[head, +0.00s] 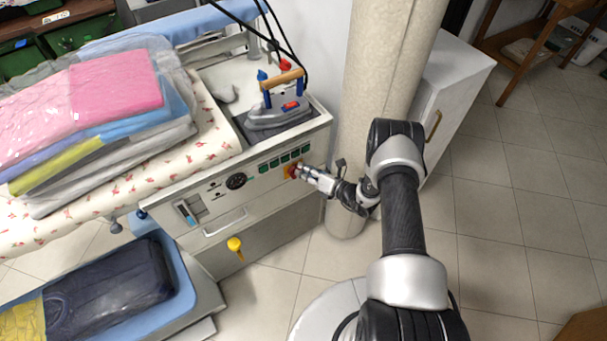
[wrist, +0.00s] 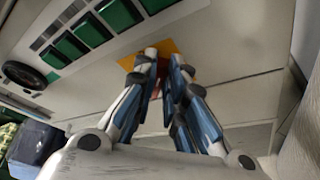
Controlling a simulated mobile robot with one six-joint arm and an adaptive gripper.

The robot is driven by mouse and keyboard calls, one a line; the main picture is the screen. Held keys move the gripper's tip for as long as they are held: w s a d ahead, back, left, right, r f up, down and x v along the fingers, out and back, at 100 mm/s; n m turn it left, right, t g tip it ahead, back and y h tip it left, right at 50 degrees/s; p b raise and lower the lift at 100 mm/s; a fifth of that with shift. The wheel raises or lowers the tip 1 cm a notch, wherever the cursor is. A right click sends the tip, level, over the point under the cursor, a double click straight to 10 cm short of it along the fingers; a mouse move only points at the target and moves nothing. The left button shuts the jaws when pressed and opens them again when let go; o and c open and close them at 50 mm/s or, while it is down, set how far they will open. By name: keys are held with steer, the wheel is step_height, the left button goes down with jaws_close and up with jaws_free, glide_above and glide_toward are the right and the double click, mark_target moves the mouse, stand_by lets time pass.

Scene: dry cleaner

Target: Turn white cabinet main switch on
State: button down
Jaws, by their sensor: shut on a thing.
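The white cabinet (head: 275,205) of the ironing station stands left of my arm, with a control panel on its front. Its main switch (head: 292,169) is a red knob on a yellow-orange plate at the right end of the panel. My gripper (head: 299,171) reaches the switch from the right, with its fingertips at the knob. In the wrist view, the fingers of my gripper (wrist: 163,62) are closed around the knob in front of the yellow plate (wrist: 172,46). The fingers hide most of the knob, so its turned position cannot be seen.
Green buttons (head: 274,162) and a round black dial (head: 236,181) sit left of the switch. An iron (head: 275,116) stands on top. A beige column (head: 375,70) rises close behind my gripper. Folded bagged clothes (head: 115,90) lie on the board. Floor at right is clear.

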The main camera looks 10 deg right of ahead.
steer(key=shift+w+d+f+m+t+y, duration=0.2)
steer(key=shift+f+m+y, duration=0.3)
steer(key=shift+m, duration=0.75)
steer(key=shift+s+d+f+m+t+y, duration=0.1)
steer(key=shift+f+m+t+y, duration=0.15)
steer(key=shift+m+y, duration=0.7)
steer(key=shift+w+d+f+m+t+y, duration=0.15)
steer(key=shift+f+m+t+y, duration=0.2)
steer(key=shift+m, duration=1.15)
steer(key=shift+s, duration=0.1)
steer(key=c, duration=1.6)
jaws_free()
steer(key=shift+c, duration=0.2)
steer(key=v, duration=1.2)
